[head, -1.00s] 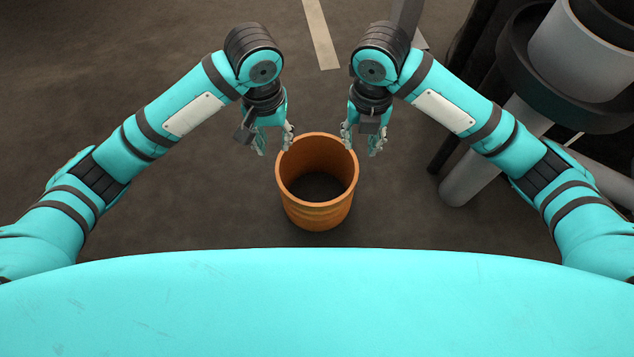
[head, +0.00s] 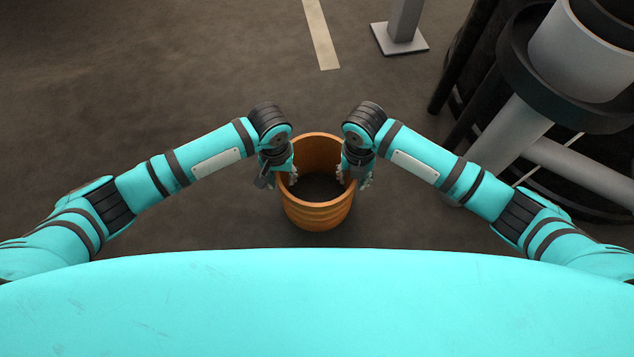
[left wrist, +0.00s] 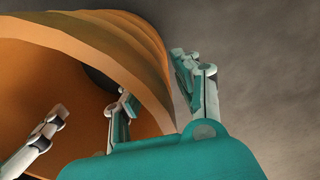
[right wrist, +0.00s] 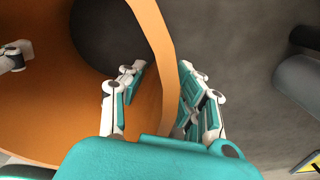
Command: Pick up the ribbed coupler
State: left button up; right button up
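The ribbed coupler (head: 318,217) is a wide, hollow orange cylinder, standing upright on the dark floor in front of my body. Its ribbed outer wall shows in the left wrist view (left wrist: 110,38), and its rim and inside show in the right wrist view (right wrist: 157,40). My left gripper (head: 279,180) is at its left rim, open, with one finger inside the wall and one outside (left wrist: 155,78). My right gripper (head: 354,180) straddles the right rim in the same way, open (right wrist: 162,68). Gaps show between the inner fingers and the wall. Whether the outer fingers touch it I cannot tell.
Large grey pipes (head: 510,132) with a dark flange stand close on the right, near my right arm. A grey post on a square base plate (head: 400,40) stands farther back. A pale stripe (head: 321,35) marks the floor. The floor at left is clear.

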pick_arm(q)
jog(key=shift+f, duration=0.25)
pick_arm(e)
jog(key=shift+f, duration=0.25)
pick_arm(q)
grip_shut()
pick_arm(e)
grip_shut()
pick_arm(q)
jog(key=shift+r, duration=0.1)
pick_arm(e)
jog(key=shift+r, duration=0.1)
